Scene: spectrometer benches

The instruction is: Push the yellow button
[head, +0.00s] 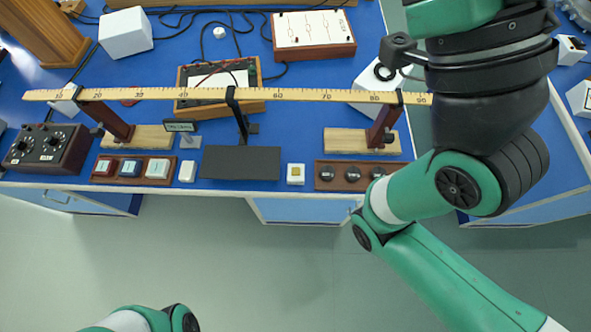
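My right arm comes up from the lower right and passes over the right part of the bench, apart from the button. No fingers of my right gripper show. Only a piece of my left arm shows at the bottom left edge, and my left gripper is out of view.
A panel with red, blue and white buttons (131,169) and a small white block (187,171) lie to the left. A long wooden ruler (300,95) on posts spans the bench behind the button. The black knob panel (352,175) is close on the right.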

